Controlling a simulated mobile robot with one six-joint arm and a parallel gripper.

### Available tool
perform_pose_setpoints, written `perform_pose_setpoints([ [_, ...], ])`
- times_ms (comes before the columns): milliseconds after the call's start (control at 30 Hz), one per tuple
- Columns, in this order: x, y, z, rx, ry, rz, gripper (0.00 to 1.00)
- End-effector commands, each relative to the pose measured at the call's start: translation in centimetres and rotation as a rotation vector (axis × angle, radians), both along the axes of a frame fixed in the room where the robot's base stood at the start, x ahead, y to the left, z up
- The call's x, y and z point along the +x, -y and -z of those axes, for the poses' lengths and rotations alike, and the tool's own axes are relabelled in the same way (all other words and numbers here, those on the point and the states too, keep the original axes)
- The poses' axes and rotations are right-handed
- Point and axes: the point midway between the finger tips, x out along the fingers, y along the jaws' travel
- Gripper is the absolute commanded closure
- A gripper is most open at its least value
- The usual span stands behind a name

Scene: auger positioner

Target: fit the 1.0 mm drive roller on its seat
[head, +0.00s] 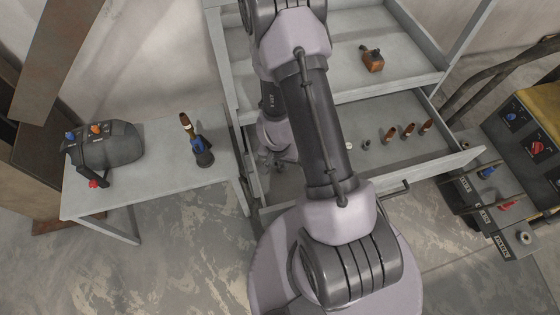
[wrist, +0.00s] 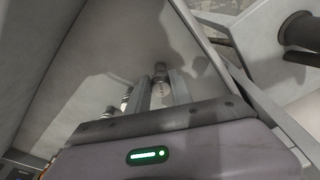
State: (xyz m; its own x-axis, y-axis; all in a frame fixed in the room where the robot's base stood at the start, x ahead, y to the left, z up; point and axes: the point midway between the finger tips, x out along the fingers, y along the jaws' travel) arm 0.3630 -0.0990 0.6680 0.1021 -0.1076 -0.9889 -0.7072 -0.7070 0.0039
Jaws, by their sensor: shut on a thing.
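My gripper (wrist: 160,92) is low in the open drawer in the wrist view. Its two fingers are closed on a small grey metal cylinder with marks on its side, which looks like a drive roller (wrist: 160,73); its size mark is too small to read. In the head view my gripper (head: 276,160) is partly hidden behind my arm, at the drawer's left side, and the held roller cannot be made out. A grey ring-shaped part (head: 523,237) sits on the labelled dark unit (head: 485,213) at the right. I cannot tell which place there is the roller's seat.
The open drawer (head: 455,158) holds a grey ring (head: 366,143), a small white part (head: 349,146) and copper-coloured nozzles (head: 408,130). A shelf above carries an orange-brown block (head: 372,60). The left table (head: 150,190) bears a torch (head: 196,140) and a dark positioner (head: 105,145). A knobbed panel (head: 525,125) stands right.

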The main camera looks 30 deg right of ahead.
Motion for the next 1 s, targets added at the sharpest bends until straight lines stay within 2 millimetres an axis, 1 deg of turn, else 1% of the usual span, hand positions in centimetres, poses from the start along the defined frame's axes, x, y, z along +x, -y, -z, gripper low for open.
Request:
perform_pose_setpoints([
  [600,0.0,0.0,1.6,0.0,0.0,-0.001,1.0],
  [633,0.0,0.0,1.5,0.0,0.0,-0.001,0.68],
  [733,0.0,0.0,1.5,0.0,0.0,0.0,0.48],
  [1000,0.0,0.0,1.5,0.0,0.0,0.0,0.48],
])
